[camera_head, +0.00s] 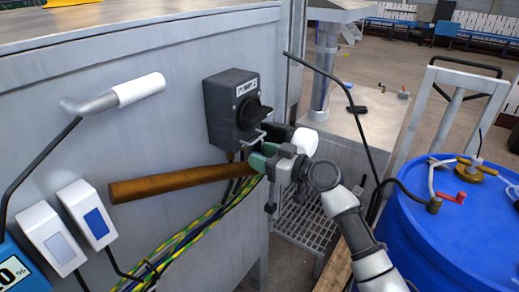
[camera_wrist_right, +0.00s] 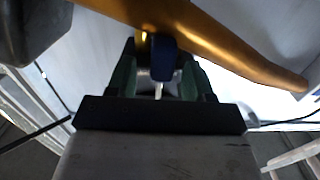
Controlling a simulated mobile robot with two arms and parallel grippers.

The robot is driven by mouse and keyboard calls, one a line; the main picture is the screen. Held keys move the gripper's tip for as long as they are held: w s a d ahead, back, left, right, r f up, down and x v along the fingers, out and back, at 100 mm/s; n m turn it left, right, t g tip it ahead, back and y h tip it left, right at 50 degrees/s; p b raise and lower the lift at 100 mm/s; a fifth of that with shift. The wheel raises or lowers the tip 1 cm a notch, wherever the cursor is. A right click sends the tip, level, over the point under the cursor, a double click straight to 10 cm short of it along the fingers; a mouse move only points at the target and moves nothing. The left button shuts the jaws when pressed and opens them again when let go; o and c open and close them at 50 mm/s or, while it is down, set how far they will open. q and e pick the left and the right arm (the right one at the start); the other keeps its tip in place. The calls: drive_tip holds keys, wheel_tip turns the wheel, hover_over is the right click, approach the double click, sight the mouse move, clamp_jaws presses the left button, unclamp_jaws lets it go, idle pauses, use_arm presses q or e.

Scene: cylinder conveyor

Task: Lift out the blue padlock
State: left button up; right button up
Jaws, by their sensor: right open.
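The blue padlock (camera_wrist_right: 162,58) shows in the right wrist view, between the two green fingers of my right gripper (camera_wrist_right: 158,72). The jaws are open around it; I cannot tell whether either finger touches it. In the head view my right gripper (camera_head: 262,160) is just below the dark grey switch box (camera_head: 228,115) with its black rotary knob (camera_head: 254,113). A thin metal loop (camera_head: 247,139) shows under the knob, perhaps the shackle. The padlock's body is hidden in the head view. My left gripper is not in view.
A bent metal handle with a white grip (camera_head: 139,89) sticks out at left. A blue drum (camera_head: 440,240) stands at right.

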drive_tip(key=shift+x, duration=0.9)
drive_tip(key=shift+c, duration=0.3)
drive_tip(key=shift+s, duration=0.1)
clamp_jaws()
